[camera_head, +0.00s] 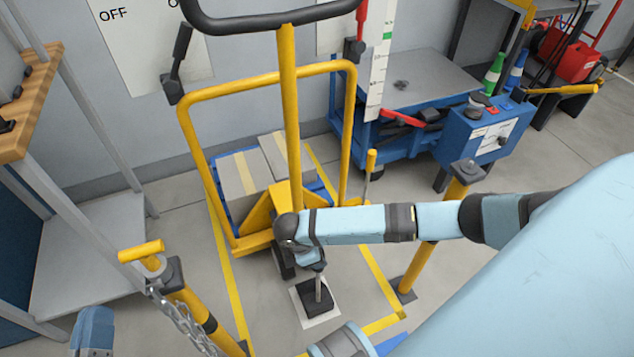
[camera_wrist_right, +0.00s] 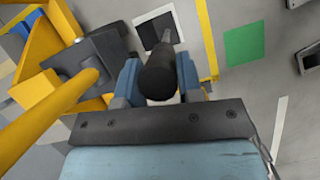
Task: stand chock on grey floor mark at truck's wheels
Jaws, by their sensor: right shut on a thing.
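The chock is a black block with an upright rod and a dark round grip; its block (camera_head: 318,297) is over the light grey floor mark (camera_head: 304,290), just in front of the truck's dark wheels (camera_head: 284,262). My right gripper (camera_wrist_right: 158,75) is shut on the chock's grip, above the block. In the right wrist view the block (camera_wrist_right: 155,33) lies within the mark's pale border; whether it touches the floor I cannot tell. The yellow truck (camera_head: 287,110) stands behind it. My left gripper (camera_head: 93,328) shows partly at the lower left; its jaws cannot be made out.
Yellow posts (camera_head: 185,302) stand either side, the left one with a chain (camera_head: 180,318). A blue cart (camera_head: 470,130) is at the back right. Grey boxes (camera_head: 240,182) sit behind the truck's mast. A green floor patch (camera_wrist_right: 245,45) lies right of the mark in the wrist view.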

